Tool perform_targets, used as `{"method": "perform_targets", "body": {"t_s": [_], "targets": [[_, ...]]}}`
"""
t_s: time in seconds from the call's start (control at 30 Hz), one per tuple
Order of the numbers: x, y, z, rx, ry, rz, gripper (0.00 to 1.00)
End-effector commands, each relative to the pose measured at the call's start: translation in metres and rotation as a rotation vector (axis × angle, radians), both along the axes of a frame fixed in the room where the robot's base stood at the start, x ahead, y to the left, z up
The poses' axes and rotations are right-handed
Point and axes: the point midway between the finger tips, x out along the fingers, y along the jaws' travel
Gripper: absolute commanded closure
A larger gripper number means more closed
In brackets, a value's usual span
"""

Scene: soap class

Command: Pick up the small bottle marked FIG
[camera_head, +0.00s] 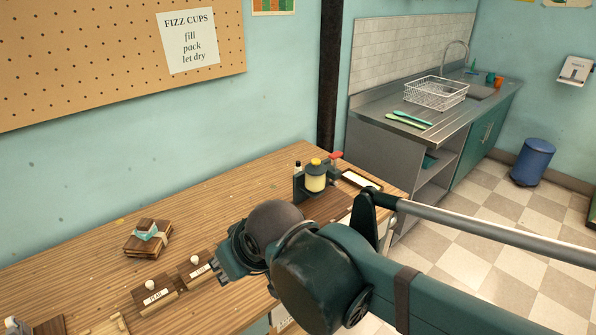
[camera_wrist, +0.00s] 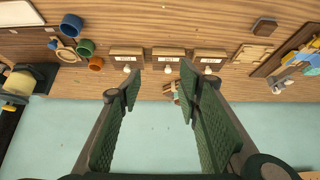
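Three wooden holders stand in a row in the wrist view: a left one (camera_wrist: 126,53), a middle one (camera_wrist: 168,53) and a right one (camera_wrist: 209,54). Each has a pale label and a small white-topped bottle, the left bottle (camera_wrist: 127,69), middle bottle (camera_wrist: 168,69) and right bottle (camera_wrist: 208,69). The label words are too small to read surely, so I cannot tell which is FIG. In the head view two holders show, a near one (camera_head: 146,288) and a farther one (camera_head: 188,264); my arm hides the third. My gripper (camera_wrist: 159,84) is open and empty, apart from the bottles.
A brown stack with a teal-and-white item (camera_head: 150,236) lies behind the holders. A dispenser with a yellow container (camera_head: 316,178) stands at the table's far end. A blue cup (camera_wrist: 72,25), a green cup (camera_wrist: 86,47) and an orange cup (camera_wrist: 96,64) stand left of the holders.

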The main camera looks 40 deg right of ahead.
Motion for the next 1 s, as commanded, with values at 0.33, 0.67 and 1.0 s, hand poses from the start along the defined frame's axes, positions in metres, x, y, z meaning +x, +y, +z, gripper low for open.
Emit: {"method": "perform_targets", "body": {"t_s": [0.33, 0.67, 1.0], "targets": [[0.000, 0.000, 0.000, 0.000, 0.000, 0.000, 0.66], [0.004, -0.002, 0.004, 0.000, 0.002, -0.007, 0.66], [0.039, -0.021, 0.028, 0.005, 0.018, -0.064, 0.66]]}}
